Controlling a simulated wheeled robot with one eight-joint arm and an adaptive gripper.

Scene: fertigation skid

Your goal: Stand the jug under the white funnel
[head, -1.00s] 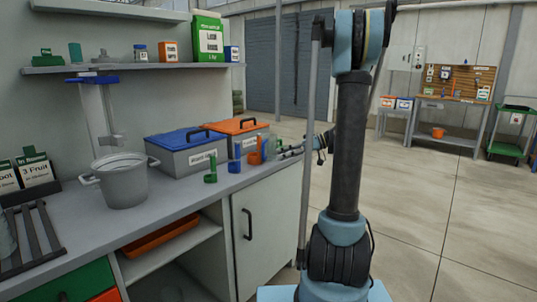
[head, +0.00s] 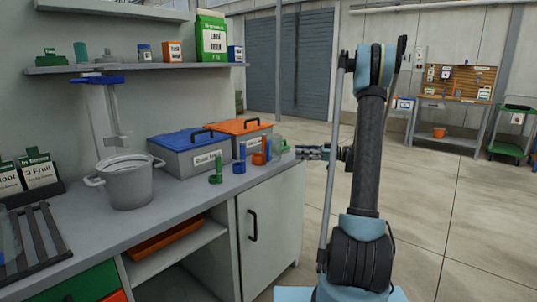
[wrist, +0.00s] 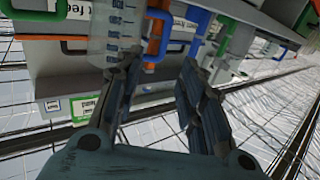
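A clear jug (head: 277,146) stands at the right end of the bench, beside an orange cup. In the wrist view, a clear jug with graduation marks (wrist: 114,34) shows just beyond my left finger. My gripper (head: 308,152) is level with the bench's right end, with its fingers pointing left toward the jug. In the wrist view my gripper (wrist: 160,60) is open, with no jug between its fingers. I cannot make out a white funnel for sure. A stand with a blue top (head: 95,79) rises behind the grey pot.
The grey two-handled pot (head: 125,187) stands on the bench. Blue-lidded (head: 187,152) and orange-lidded (head: 246,129) boxes stand behind green (head: 216,168), blue (head: 240,160) and orange (head: 258,157) cups. A dark rack (head: 40,240) lies at left.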

